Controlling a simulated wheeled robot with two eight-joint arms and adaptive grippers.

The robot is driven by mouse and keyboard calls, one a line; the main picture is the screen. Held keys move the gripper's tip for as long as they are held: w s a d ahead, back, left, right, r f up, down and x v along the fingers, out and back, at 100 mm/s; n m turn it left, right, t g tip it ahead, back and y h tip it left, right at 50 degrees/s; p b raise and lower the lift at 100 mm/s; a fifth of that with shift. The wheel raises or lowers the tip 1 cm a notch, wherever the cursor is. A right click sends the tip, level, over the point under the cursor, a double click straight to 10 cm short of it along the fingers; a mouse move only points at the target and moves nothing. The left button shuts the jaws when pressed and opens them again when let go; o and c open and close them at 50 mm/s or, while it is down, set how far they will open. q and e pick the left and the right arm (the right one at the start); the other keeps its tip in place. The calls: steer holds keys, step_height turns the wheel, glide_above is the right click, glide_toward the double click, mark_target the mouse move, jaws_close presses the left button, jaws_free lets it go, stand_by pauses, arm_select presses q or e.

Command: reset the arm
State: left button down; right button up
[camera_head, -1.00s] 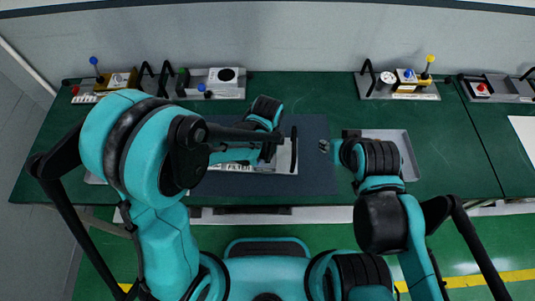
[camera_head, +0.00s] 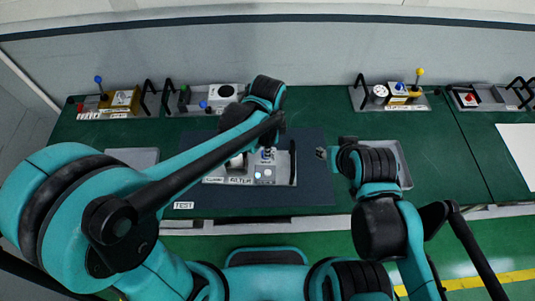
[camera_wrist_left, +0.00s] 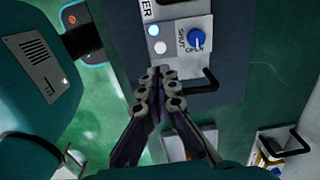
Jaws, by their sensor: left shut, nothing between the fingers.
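My left arm reaches in from the left, over the dark mat (camera_head: 318,190). My left gripper (camera_head: 268,153) hangs above a grey panel (camera_head: 282,178) with white labels, two light buttons and a black handle. In the left wrist view, the left gripper (camera_wrist_left: 159,80) is shut and empty, its tips beside the panel's edge and apart from the blue knob (camera_wrist_left: 197,38). My right gripper (camera_head: 322,153) is small at the mat's right edge, beside a grey tray (camera_head: 404,165); its finger opening is too small to tell.
Grey modules with levers and handles line the back of the green table, such as one with a yellow-topped lever (camera_head: 419,73) and one with a blue-topped lever (camera_head: 98,80). A "TEST" label (camera_head: 184,205) is at the mat's front left. A white sheet (camera_head: 520,142) lies far right.

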arm_select(q)
steer(key=shift+w+d+r, duration=0.1)
stand_by(0.5)
steer(key=s+a+f+n+t+b, duration=0.2)
steer(key=a+f+n+t+b, duration=0.1)
steer(key=a+n+b, duration=0.4)
steer(key=s+a+f+n+t+b, duration=0.3)
steer(key=a+n+b, duration=0.4)
steer(key=a+n, duration=0.4)
steer(key=shift+s+a+f+t, duration=0.15)
steer(key=shift+s+a+t, duration=0.2)
steer(key=shift+a+t, duration=0.25)
